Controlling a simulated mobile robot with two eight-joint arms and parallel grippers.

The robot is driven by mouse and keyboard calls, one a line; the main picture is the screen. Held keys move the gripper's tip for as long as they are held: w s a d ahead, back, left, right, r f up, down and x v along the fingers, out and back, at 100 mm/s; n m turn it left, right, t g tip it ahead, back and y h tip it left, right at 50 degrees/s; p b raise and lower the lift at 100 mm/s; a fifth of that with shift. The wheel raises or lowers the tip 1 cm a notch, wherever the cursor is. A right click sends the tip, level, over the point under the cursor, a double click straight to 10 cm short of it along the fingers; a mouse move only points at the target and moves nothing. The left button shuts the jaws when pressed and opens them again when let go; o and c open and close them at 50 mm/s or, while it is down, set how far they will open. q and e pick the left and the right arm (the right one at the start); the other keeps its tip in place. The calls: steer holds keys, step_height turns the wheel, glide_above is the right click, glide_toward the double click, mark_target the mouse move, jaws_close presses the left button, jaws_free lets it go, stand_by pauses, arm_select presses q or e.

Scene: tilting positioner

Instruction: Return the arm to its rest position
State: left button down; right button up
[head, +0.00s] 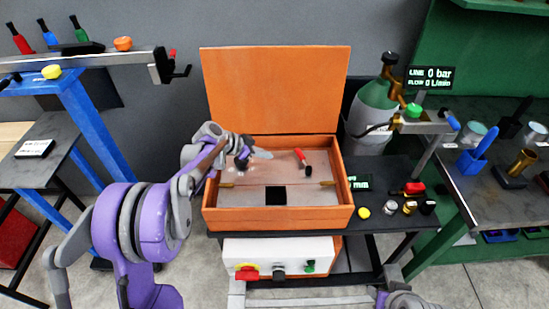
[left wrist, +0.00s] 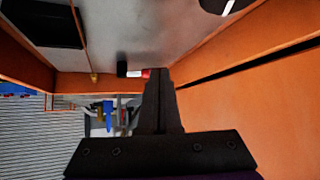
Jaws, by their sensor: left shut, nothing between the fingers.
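My left arm reaches in from the left over the open orange box (head: 342,217). Its gripper (head: 263,154) is inside the box's outline, in front of the raised lid (head: 275,90), pointing right. In the left wrist view the two black fingers (left wrist: 158,100) are together with nothing between them. A red-handled tool (head: 301,156) lies on the box's metal floor to the right of the fingertips. It also shows beyond the fingertips in the wrist view. My right gripper is not seen; only part of an arm shows at the bottom right.
A black square (head: 275,195) is in the box floor. A gas cylinder (head: 373,110) stands behind right, near a green-knobbed valve (head: 413,110). A blue-legged bench (head: 88,110) is at left. A white control box (head: 280,256) with knobs sits below the orange box.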

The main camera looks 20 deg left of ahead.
arm_select(q)
steer(key=s+d+r+n+g+y, duration=0.1)
steer(key=s+d+r+n+y, duration=0.15)
steer(key=s, duration=0.55)
steer(key=s+d+r+n+y, duration=0.1)
steer(key=s+r+n, duration=0.15)
steer(key=s, duration=0.65)
steer(key=s+f+n+y, duration=0.2)
steer(key=s, duration=0.7)
steer(key=s+a+f+n+y, duration=0.1)
steer(key=s+f+n, duration=0.1)
steer(key=s, duration=0.7)
steer(key=shift+s+n+y, duration=0.3)
steer(key=shift+s+y, duration=0.05)
steer(key=shift+s, duration=0.05)
steer(key=shift+a, duration=0.1)
